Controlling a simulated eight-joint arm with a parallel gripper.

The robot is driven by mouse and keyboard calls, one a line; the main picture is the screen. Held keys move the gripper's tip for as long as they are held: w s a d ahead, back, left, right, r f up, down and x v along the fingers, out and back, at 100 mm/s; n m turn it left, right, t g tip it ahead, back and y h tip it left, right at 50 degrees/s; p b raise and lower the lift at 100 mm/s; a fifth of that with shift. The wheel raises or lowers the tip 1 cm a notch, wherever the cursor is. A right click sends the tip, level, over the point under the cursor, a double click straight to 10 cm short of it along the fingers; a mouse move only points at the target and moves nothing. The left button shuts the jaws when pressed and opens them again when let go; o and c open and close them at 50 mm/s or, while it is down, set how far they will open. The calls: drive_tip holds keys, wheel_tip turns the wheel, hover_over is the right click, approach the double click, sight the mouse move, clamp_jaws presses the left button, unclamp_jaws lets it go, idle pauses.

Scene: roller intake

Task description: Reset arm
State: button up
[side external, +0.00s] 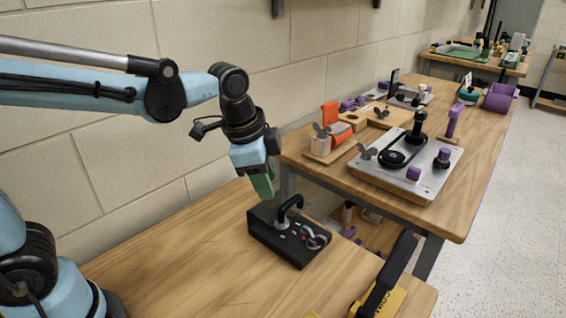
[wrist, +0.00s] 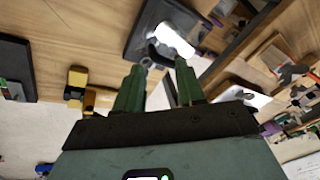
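My gripper (side external: 263,186) hangs above the near wooden table, fingers pointing down, just over the back left of a black box.
A yellow and black tool (side external: 384,284) lies at the near table's front right. A second wooden table (side external: 472,205) at right holds a metal plate (side external: 440,172) with a black belt drive, and a wooden fixture (side external: 322,155) with orange parts. The near table's left part is clear.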

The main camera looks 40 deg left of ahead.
drive_tip(key=s+a+f+n+t, duration=0.1)
drive_tip(key=s+a+n+t, duration=0.3)
drive_tip(key=s+a+n, duration=0.3)
drive_tip(key=shift+s+f+n+y, duration=0.2)
drive_tip(key=shift+s+n+y, duration=0.1)
drive_tip(key=shift+n, duration=1.3)
